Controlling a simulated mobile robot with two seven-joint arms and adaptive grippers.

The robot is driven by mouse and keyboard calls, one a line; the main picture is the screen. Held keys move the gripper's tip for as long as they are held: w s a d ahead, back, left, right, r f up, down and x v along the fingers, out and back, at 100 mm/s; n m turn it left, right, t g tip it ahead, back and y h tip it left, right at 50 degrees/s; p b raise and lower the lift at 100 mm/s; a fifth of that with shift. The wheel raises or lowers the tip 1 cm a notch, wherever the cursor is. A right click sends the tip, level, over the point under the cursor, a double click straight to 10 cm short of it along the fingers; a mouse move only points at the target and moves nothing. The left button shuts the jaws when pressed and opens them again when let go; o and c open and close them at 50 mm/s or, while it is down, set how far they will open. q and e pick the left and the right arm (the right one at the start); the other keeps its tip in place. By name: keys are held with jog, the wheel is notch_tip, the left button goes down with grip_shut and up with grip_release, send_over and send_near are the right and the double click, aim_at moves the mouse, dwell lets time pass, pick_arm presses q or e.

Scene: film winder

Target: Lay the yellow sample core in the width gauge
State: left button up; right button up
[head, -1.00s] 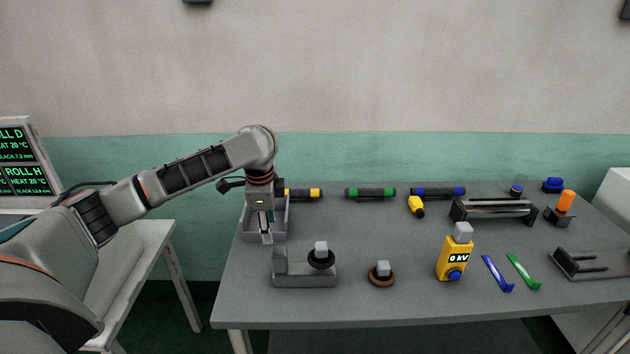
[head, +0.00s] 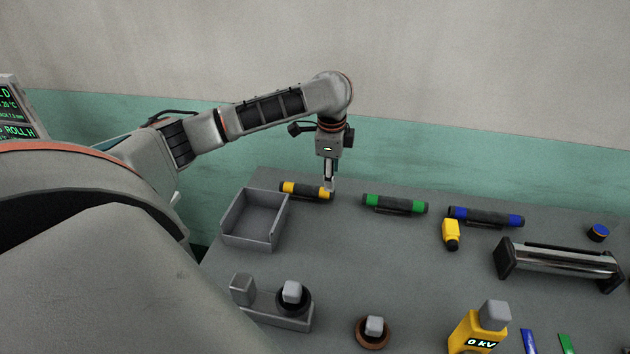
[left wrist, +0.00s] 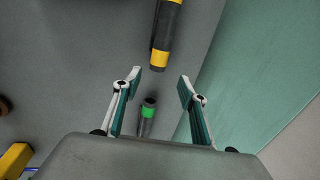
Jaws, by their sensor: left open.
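The yellow sample core (head: 306,190), a dark cylinder with yellow bands, lies at the back of the table just right of the grey open tray. It also shows in the left wrist view (left wrist: 166,32), its near end close to the gap between the fingertips. My left gripper (head: 328,188) is open above its right end and partly hides it; the open fingers show in the left wrist view (left wrist: 160,77). I cannot tell which fixture is the width gauge; a grey one (head: 276,315) with an upright block and knob stands at the front left. My right gripper is not seen.
The grey tray (head: 254,221) looks empty. Green-banded (head: 395,204) and blue-banded (head: 486,216) cores lie to the right. A yellow bottle-like object (head: 451,233), a roller stand (head: 555,266) and a yellow kV meter (head: 475,338) stand farther right. The middle table is clear.

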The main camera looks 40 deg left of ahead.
aim_at(307, 191)
pick_arm(q)
jog(key=shift+f, duration=0.9)
jog(key=shift+w+f, duration=0.25)
jog(key=shift+f, duration=1)
jog(key=shift+w+f, duration=0.2)
jog(key=shift+f, duration=1.05)
grip_shut()
